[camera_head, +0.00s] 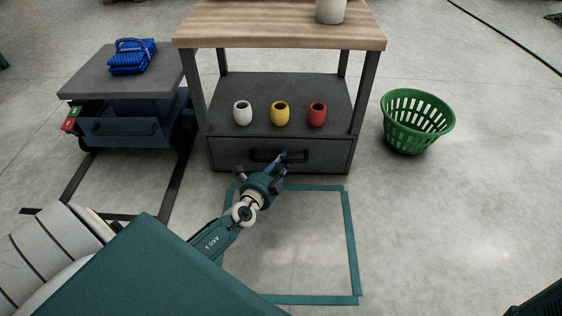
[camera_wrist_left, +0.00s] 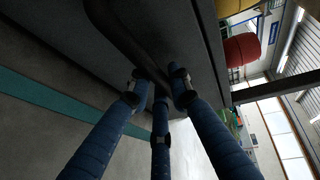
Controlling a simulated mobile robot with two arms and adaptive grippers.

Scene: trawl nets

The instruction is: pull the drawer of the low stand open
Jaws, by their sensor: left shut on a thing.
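The low stand has a wooden top (camera_head: 285,25), a dark lower shelf (camera_head: 280,92) and a dark grey drawer (camera_head: 328,156) under that shelf. The drawer front looks level with the stand, so it appears closed. Its dark bar handle (camera_head: 262,156) runs across the front and is partly hidden by my left gripper (camera_head: 280,161). In the left wrist view, the blue fingers of my left gripper (camera_wrist_left: 163,88) close around the dark handle bar (camera_wrist_left: 122,32). My right gripper is not in view.
White (camera_head: 242,112), yellow (camera_head: 280,113) and red (camera_head: 317,114) cups stand on the lower shelf. A blue cart (camera_head: 120,130) with a blue net bundle (camera_head: 132,56) stands left. A green basket (camera_head: 416,122) stands right. Floor inside the teal tape outline (camera_head: 352,245) is clear.

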